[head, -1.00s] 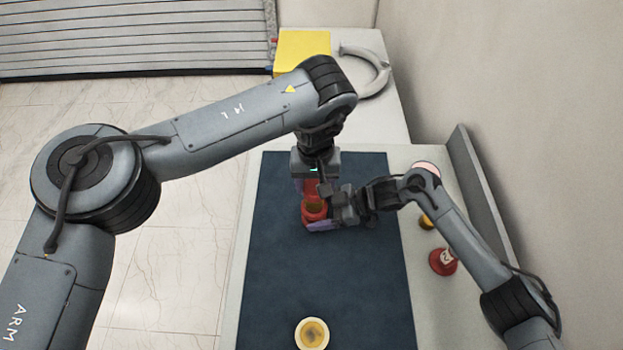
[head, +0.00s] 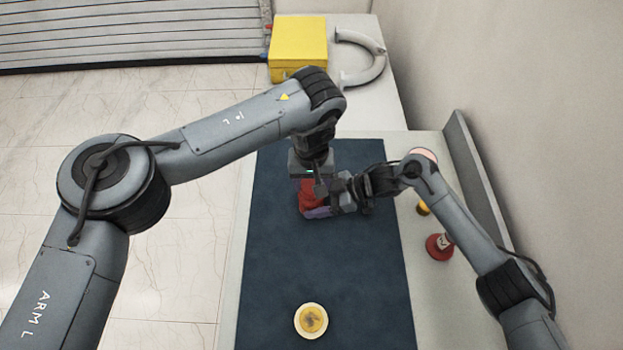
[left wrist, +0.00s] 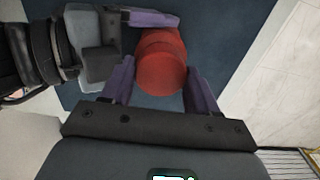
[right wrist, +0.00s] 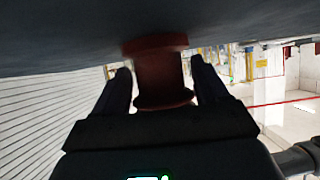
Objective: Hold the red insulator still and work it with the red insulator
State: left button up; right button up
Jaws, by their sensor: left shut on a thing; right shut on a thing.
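A red insulator (head: 308,197) is between my two grippers above the dark mat. It also shows in the left wrist view (left wrist: 162,66) and the right wrist view (right wrist: 160,75). My left gripper (left wrist: 160,80) comes down from above, shut on a red insulator with its purple fingers on both sides. My right gripper (head: 322,208) comes in from the right, shut on a red insulator lower down. The two red parts look in line, one above the other; the seam between them is hidden, so I cannot tell if they touch.
A white-rimmed disc with a yellow centre (head: 311,320) lies on the mat (head: 350,270) near the front. A red insulator (head: 440,246) and a small yellow part (head: 423,208) stand on the right. A yellow box (head: 298,48) and grey curved part (head: 370,58) are at the back.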

pick_arm(q)
jog(key=shift+f, duration=0.2)
jog(key=o, duration=1.1)
jog(key=shift+d, duration=0.15)
pick_arm(e)
jog(key=c, duration=0.4)
jog(key=shift+a, duration=0.1)
pick_arm(q)
jog(key=shift+s+d, duration=0.1)
pick_arm(e)
jog(key=shift+s+r, duration=0.1)
pick_arm(q)
jog(key=shift+r, duration=0.1)
pick_arm(e)
jog(key=shift+a, duration=0.1)
pick_arm(q)
notch_tip(320, 180, up, 12)
jog(key=shift+a, duration=0.35)
pick_arm(e)
jog(key=shift+d, duration=0.2)
